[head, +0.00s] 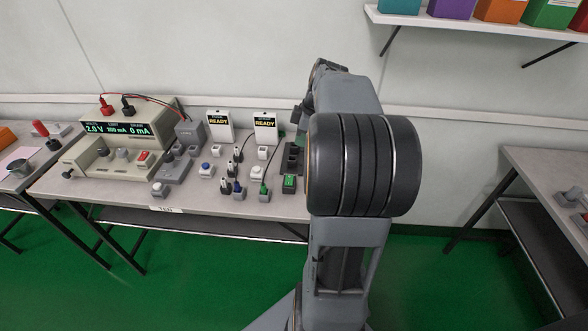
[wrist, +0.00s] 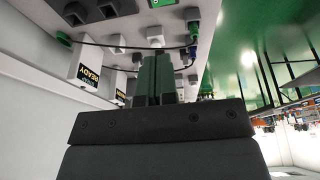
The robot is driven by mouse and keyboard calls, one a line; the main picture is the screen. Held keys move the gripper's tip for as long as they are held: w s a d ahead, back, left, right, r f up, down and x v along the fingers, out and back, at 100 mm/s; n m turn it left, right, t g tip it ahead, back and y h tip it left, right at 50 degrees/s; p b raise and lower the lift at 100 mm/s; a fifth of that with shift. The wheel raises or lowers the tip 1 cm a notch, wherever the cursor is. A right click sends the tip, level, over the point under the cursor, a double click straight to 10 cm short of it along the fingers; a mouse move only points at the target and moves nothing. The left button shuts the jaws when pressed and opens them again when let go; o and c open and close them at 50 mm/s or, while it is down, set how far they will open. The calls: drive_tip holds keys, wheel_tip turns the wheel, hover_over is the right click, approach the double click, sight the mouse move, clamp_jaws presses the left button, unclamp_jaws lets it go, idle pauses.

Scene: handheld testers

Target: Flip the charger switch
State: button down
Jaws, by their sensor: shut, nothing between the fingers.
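My gripper (wrist: 155,60) is shut and empty in the wrist view, its two fingers side by side, pointing at the workbench top. In the head view my own arm hides it. A dark charger-like block (head: 292,158) stands on the bench right beside my arm; it also shows in the wrist view (wrist: 95,10). In front of it is a small green-faced switch block (head: 289,183), partly seen in the wrist view (wrist: 138,4). I cannot tell which part is the charger switch. A small grey block (wrist: 155,36) lies just beyond my fingertips; contact is unclear.
A bench supply (head: 110,143) with a red rocker (head: 143,155) stands at left. Two READY testers (head: 219,125) (head: 265,128) stand at the back, with several plugs and button blocks before them. A cable (wrist: 110,45) runs close to my fingers. Another bench (head: 545,170) is at right.

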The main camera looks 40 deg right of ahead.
sight(290, 177)
drive_tip(key=x, duration=0.4)
drive_tip(key=b+x, duration=0.1)
drive_tip(key=x, duration=0.3)
drive_tip(key=b+x, duration=0.1)
drive_tip(key=x, duration=0.3)
drive_tip(key=shift+s+d+f, duration=0.1)
drive_tip(key=shift+d+f, duration=0.15)
drive_tip(key=shift+f, duration=0.8)
